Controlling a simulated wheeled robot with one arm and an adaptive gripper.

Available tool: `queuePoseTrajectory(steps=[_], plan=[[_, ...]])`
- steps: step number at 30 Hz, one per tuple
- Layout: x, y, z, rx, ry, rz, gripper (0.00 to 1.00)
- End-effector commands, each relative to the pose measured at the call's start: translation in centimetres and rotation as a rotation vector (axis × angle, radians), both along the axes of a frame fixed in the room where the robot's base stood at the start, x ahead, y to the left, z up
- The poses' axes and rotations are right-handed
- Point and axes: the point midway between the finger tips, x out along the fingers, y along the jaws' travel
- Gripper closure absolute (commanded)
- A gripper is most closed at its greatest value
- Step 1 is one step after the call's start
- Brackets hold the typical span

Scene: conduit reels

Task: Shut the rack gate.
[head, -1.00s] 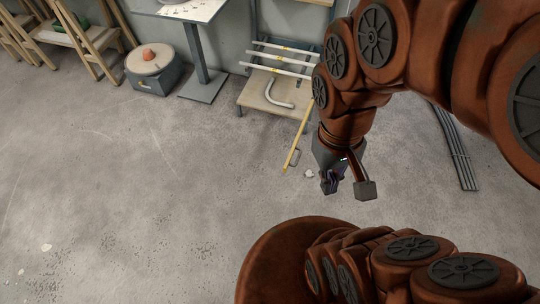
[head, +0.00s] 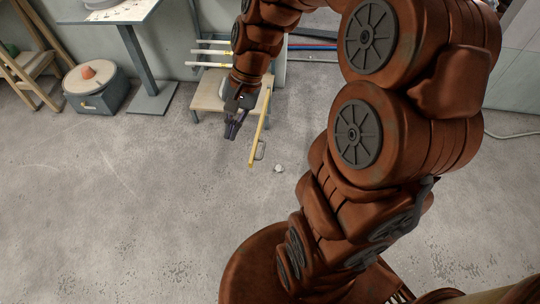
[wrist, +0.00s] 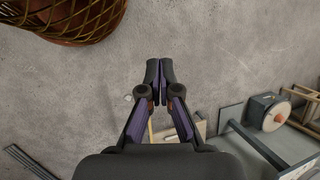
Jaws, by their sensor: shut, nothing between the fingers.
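The rack (head: 205,104) stands against the back wall, with a low wooden shelf and pale rods above it. Its gate seems to be the yellow bar (head: 257,135), which sticks out from the rack's right side into the room. A small grey loop (head: 260,150) shows near its free end. My gripper (head: 231,135) is shut and empty, pointing down just left of the bar in the head view. I cannot tell whether they touch. In the wrist view the shut fingers (wrist: 159,66) are clear, and part of the wooden shelf (wrist: 198,130) shows beyond them. My arm hides part of the rack.
A grey post table (head: 140,60) and a grey box with an orange knob (head: 95,90) stand left of the rack. A small pale lump (head: 279,168) lies on the floor right of the bar. The floor in front is mostly clear.

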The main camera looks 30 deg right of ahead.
Motion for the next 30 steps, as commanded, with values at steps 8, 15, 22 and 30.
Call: queuePoseTrajectory(steps=[8,15,22,30], plan=[[7.0,-5.5,-9.8,0.122,0.057,-0.370,1.00],[11.3,-12.3,-18.4,0.223,0.120,-0.711,1.00],[13.2,-20.5,-28.0,0.306,0.188,-1.053,1.00],[12.5,-28.6,-37.1,0.373,0.257,-1.372,1.00]])
